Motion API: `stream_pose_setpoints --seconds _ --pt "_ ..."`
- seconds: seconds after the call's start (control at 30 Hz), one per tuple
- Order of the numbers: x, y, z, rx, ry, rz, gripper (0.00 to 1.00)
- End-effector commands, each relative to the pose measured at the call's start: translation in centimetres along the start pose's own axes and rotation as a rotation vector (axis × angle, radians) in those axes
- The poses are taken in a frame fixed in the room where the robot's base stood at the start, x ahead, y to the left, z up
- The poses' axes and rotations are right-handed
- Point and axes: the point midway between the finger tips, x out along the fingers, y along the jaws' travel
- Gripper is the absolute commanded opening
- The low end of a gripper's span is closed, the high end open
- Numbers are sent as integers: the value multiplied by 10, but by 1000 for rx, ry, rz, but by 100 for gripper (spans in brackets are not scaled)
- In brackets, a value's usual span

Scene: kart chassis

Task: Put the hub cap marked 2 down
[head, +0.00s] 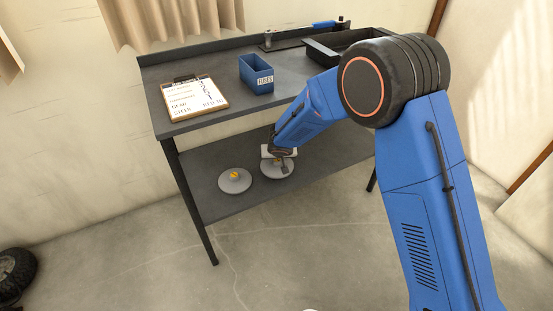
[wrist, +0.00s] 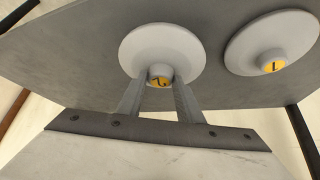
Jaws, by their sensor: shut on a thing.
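The hub cap marked 2 (wrist: 160,42) is a pale grey disc with a yellow-topped knob, in the middle of the wrist view. My gripper (wrist: 160,88) is shut on its knob, one finger on each side. In the head view this hub cap (head: 268,175) is at the lower shelf, partly hidden by my gripper (head: 281,163). It looks level and very close to the shelf; I cannot tell if it touches. The hub cap marked 1 (wrist: 262,42) lies beside it, apart, and also shows in the head view (head: 235,181).
The lower shelf (head: 220,205) of the dark bench has bare room around the caps. The bench top above carries a clipboard (head: 192,98), a blue fuse bin (head: 256,75) and a black tray (head: 322,50). A bench leg (head: 192,205) stands at the front left.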

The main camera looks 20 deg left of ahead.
Motion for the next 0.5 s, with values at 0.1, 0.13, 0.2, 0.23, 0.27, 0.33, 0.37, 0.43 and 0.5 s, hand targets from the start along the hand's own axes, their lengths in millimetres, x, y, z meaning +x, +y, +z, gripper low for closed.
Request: stream_pose_setpoints --seconds 0.1,0.13,0.2,0.23,0.27,0.33,0.37,0.43,0.5 --pt "9 0 -15 3 1 -1 8" --pt "12 0 -18 3 1 0 8" --pt "15 0 -23 3 1 0 8" --pt "16 0 -24 1 1 0 8" --pt "16 0 -26 0 1 0 8" --pt "17 0 -27 1 1 -1 8" --pt "17 0 -28 1 1 -1 8" --pt "19 0 -30 0 1 -1 8" --pt "21 0 -34 2 1 -1 8"
